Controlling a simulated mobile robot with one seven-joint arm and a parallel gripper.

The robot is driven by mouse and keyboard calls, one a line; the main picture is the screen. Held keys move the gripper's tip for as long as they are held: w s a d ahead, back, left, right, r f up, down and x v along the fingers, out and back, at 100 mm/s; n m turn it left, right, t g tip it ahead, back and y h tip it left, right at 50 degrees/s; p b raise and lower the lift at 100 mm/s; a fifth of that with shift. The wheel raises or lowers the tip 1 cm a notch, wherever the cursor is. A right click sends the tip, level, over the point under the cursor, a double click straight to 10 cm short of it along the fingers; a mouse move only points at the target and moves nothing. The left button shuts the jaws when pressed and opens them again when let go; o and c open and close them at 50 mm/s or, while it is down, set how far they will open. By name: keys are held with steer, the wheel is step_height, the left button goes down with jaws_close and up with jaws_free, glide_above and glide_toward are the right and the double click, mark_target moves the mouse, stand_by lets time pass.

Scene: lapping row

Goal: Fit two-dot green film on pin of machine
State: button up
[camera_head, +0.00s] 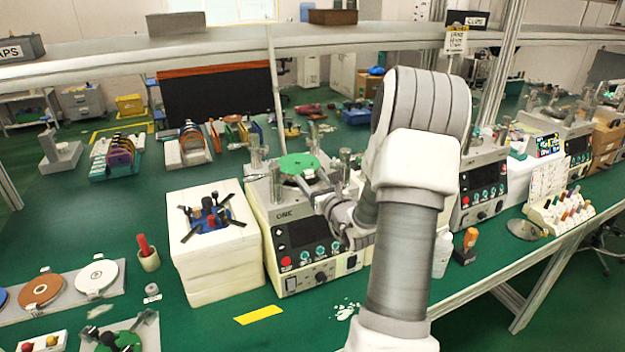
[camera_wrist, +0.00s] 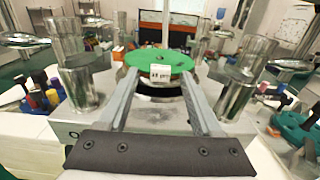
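A round green film (camera_head: 299,163) is over the top of the machine (camera_head: 310,245) in the middle of the head view. In the wrist view the green film (camera_wrist: 160,59) lies flat at the ends of my fingers, with a small white printed tag (camera_wrist: 160,73) on its near edge. The dots are too small to tell. My gripper (camera_wrist: 160,76) has its fingers wide apart, one at each side of the tag, with the tips at the film's edge. I cannot tell whether they pinch the film. A round plate (camera_wrist: 158,90) shows under the film. The pin is hidden.
Metal posts (camera_wrist: 78,85) stand close on both sides of my fingers. A white block (camera_head: 212,245) with a blue tool holder stands left of the machine. Another machine (camera_head: 482,185) is at right. A rack of coloured discs (camera_head: 118,158) is at back left.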

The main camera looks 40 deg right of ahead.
steer(key=p+v, duration=1)
steer(key=v, duration=0.7)
steer(key=shift+s, duration=0.15)
steer(key=shift+a, duration=0.1)
stand_by(0.6)
